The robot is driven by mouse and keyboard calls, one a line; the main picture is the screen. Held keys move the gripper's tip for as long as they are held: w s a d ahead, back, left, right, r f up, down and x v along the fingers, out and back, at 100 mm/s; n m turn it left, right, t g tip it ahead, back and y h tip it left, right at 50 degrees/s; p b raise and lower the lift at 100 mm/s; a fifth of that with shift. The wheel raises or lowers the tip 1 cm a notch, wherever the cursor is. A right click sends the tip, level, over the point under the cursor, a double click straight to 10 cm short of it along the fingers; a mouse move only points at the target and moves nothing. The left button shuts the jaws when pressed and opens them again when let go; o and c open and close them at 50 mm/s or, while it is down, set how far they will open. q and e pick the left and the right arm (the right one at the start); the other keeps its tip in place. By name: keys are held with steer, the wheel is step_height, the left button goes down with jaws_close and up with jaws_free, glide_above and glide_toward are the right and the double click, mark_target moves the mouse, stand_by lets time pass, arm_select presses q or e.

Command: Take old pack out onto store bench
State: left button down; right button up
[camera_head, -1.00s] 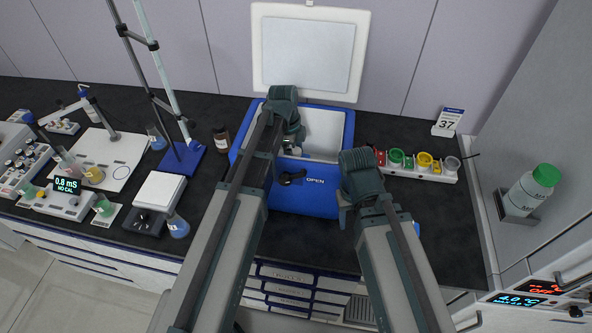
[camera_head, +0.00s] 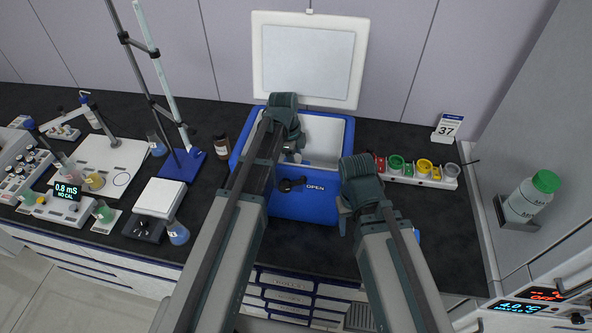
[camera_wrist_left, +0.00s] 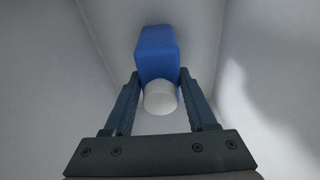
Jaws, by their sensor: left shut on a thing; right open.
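A blue cool box (camera_head: 305,205) marked OPEN stands on the black bench (camera_head: 450,240) with its white lid (camera_head: 305,55) raised against the wall. My left arm reaches over it, and the left gripper (camera_head: 292,152) is inside the box opening. In the left wrist view a blue pack (camera_wrist_left: 157,50) with a white round cap (camera_wrist_left: 160,98) sits between the fingers of the left gripper (camera_wrist_left: 158,80), which is shut on it. Pale inner walls surround it. In the head view the pack is hidden by my arm. My right gripper (camera_head: 345,215) is open at the box's front right corner.
Right of the box lies a white rack (camera_head: 440,183) of coloured cups, with a card reading 37 (camera_head: 447,127) behind. A brown bottle (camera_head: 221,145) stands close left of the box. Farther left are a blue-based stand (camera_head: 183,165) and a white-topped device (camera_head: 160,197). Bare bench shows at right.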

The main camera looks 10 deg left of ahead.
arm_select(q)
steer(key=shift+r, duration=0.1)
step_height(320, 180, up, 10)
steer(key=p, duration=1)
